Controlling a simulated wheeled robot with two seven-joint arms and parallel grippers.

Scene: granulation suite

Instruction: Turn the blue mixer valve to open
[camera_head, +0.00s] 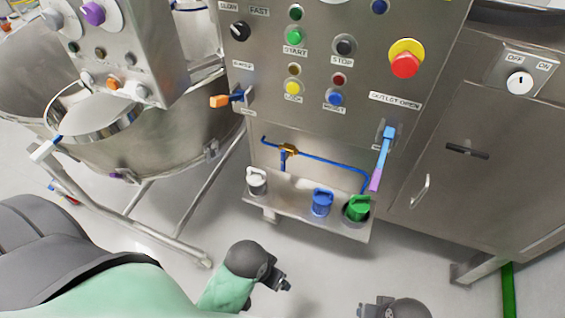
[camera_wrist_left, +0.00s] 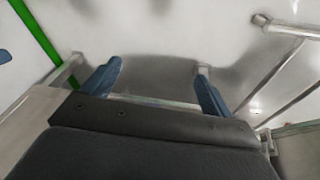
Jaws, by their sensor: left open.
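On the steel control panel, a light-blue lever with a purple tip (camera_head: 382,160) hangs down below the "OUTLET OPEN" label. A short dark-blue lever with an orange tip (camera_head: 220,101) sticks out at the panel's left edge. A blue-topped valve (camera_head: 322,203) stands on the low shelf; I cannot tell which blue part is the mixer valve. My left gripper (camera_head: 281,284) is low in front of the shelf, apart from all of them. The left wrist view shows its two fingers (camera_wrist_left: 157,85) spread with nothing between. My right gripper (camera_head: 366,311) is at the bottom edge, mostly cut off.
White (camera_head: 256,181) and green (camera_head: 358,208) valves share the shelf (camera_head: 300,214) with the blue one. A steel bowl (camera_head: 150,145) on legs stands left, a steel cabinet (camera_head: 470,170) right. A red emergency button (camera_head: 405,65) sticks out above. Floor before the shelf is clear.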

